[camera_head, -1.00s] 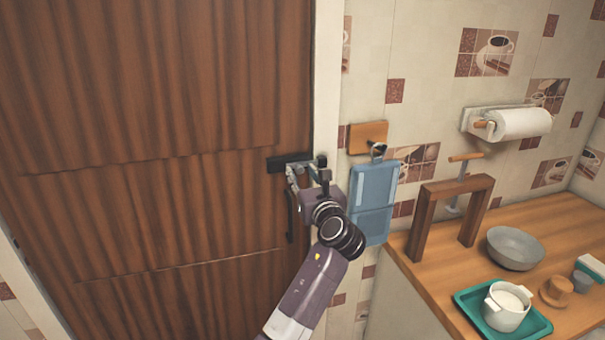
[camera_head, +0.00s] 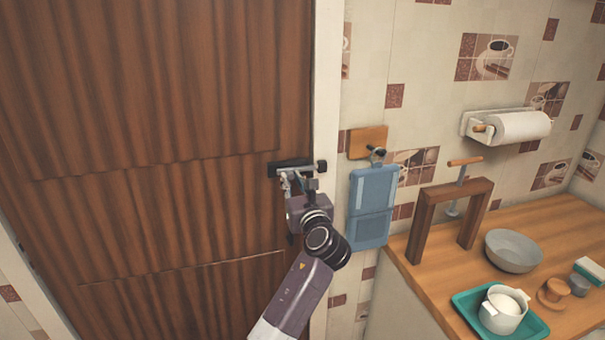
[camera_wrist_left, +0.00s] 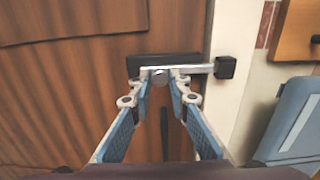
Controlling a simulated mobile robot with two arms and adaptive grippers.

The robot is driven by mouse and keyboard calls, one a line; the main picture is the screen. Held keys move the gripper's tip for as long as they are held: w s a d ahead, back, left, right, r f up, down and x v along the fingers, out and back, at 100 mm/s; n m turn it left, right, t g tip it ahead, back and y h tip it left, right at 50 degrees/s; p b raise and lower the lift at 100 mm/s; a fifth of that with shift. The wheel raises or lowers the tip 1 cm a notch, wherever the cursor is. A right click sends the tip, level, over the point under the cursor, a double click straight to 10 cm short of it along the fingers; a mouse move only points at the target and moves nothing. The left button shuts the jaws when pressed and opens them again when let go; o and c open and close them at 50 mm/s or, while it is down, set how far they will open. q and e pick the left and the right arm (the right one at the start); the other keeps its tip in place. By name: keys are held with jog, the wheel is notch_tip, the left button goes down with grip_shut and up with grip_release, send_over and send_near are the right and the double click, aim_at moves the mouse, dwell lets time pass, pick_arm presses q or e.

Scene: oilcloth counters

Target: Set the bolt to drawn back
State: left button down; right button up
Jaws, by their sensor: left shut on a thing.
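The bolt is on the brown door (camera_head: 160,120), with a black backplate (camera_head: 290,165) and a silver rod (camera_wrist_left: 190,69). A black block (camera_wrist_left: 226,67) is on the white frame, right of the plate. The rod spans the gap and its right end meets the block's left side; I cannot tell whether it sits inside. My left gripper (camera_head: 291,178) is at the bolt, shut on its round knob (camera_wrist_left: 159,76). In the wrist view its blue-padded fingers (camera_wrist_left: 160,88) come up on both sides of the knob. My right gripper is not in view.
A dark door handle (camera_wrist_left: 164,130) is just below the bolt, partly hidden by my arm. A blue board (camera_head: 372,205) hangs right of the door frame. A counter (camera_head: 440,280) at right holds a wooden stand, a bowl and a pot on a teal tray (camera_head: 475,312).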

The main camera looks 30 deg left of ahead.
pick_arm(q)
jog(key=shift+s+a+r+p, duration=0.1)
jog(key=shift+s+a+p, duration=0.3)
jog(key=shift+s+a, duration=0.4)
jog(key=shift+d+f, duration=0.2)
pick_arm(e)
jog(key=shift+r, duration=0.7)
pick_arm(q)
jog(key=c, duration=2.3)
grip_release()
jog(key=o, duration=0.5)
jog(key=shift+s+a+r, duration=0.1)
jog(key=shift+s+a, duration=0.05)
jog(key=shift+a, duration=0.05)
jog(key=shift+d, duration=0.1)
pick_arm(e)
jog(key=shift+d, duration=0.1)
